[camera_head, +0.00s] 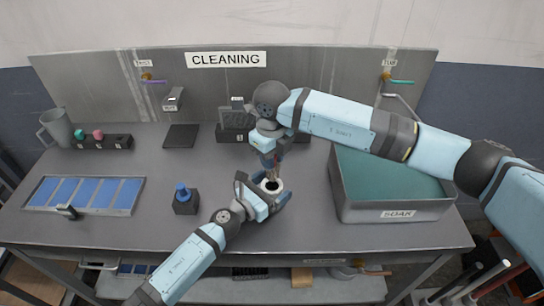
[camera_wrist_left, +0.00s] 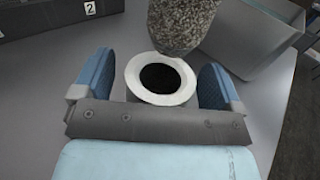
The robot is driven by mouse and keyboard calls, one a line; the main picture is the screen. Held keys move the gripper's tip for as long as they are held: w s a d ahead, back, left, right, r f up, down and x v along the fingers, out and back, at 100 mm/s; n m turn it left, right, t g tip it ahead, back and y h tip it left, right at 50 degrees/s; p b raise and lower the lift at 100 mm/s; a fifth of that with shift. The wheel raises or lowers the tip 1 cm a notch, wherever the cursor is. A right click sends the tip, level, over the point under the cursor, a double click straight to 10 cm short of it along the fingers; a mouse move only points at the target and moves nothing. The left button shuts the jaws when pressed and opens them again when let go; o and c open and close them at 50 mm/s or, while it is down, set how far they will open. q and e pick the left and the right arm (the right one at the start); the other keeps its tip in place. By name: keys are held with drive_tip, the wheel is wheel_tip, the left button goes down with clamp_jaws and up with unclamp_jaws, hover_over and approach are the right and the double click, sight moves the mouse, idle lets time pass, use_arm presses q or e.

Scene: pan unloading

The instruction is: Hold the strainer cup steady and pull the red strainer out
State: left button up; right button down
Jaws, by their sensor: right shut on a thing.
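The white-rimmed strainer cup (camera_head: 271,187) stands on the metal table near the middle, with a dark inside. In the left wrist view the cup (camera_wrist_left: 150,97) sits between the two blue fingers of my left gripper (camera_wrist_left: 160,88). A gap shows on the left, so the fingers are around it but not closed on it. In the head view my left gripper (camera_head: 268,198) is low at the cup. My right gripper (camera_head: 270,158) is above the cup, shut on the strainer. The strainer's speckled rounded end (camera_wrist_left: 182,25) shows over the cup's far side; its red part is mostly hidden.
A grey bin of teal liquid marked SOAK (camera_head: 390,213) stands to the right. A black block with a blue knob (camera_head: 185,205) and a blue-panelled tray (camera_head: 85,208) are to the left. A dark rack (camera_head: 232,138) stands behind. The table between is clear.

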use_arm(q)
drive_tip(key=v, duration=1.2)
drive_tip(key=shift+s+a, duration=0.1)
use_arm(e)
drive_tip(key=shift+s+a, duration=0.1)
